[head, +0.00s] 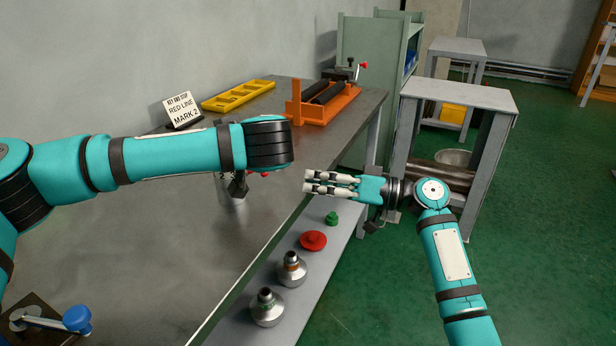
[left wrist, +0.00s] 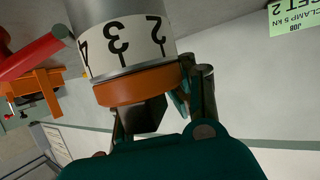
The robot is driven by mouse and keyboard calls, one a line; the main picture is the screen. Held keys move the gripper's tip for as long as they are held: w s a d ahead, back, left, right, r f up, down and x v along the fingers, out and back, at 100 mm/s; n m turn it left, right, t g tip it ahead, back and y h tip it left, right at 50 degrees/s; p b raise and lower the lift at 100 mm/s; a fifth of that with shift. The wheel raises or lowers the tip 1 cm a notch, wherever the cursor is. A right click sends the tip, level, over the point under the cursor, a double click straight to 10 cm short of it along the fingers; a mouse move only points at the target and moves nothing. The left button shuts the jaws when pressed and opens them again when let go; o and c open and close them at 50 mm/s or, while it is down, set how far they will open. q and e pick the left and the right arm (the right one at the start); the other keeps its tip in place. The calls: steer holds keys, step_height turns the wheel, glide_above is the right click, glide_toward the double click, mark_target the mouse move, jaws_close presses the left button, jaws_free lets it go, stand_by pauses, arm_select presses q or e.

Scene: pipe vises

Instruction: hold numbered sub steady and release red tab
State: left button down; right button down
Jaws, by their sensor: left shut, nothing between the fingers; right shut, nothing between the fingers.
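The numbered sub is a grey cylinder (head: 232,196) on the bench, mostly hidden behind my left arm. In the left wrist view its white number band (left wrist: 122,46) shows 4, 3 and 2 upside down above an orange ring (left wrist: 138,86). My left gripper (left wrist: 165,105) is close to that ring and shut with nothing held; whether it touches is unclear. A red rod-like part (left wrist: 35,52) beside the sub may be the red tab; a bit of red (head: 265,174) peeks below my left forearm. My right gripper (head: 308,182) is shut and empty, right of the sub near the bench edge.
A yellow tray (head: 238,95) and an orange roller stand (head: 325,112) are at the back. A lower shelf holds a red disc (head: 313,240) and metal fittings (head: 267,308). A blue-knobbed tool (head: 77,319) lies front left.

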arm_select(q)
steer(key=shift+f, duration=0.15)
steer(key=c, duration=1.2)
jaws_free()
steer(key=shift+w, duration=0.1)
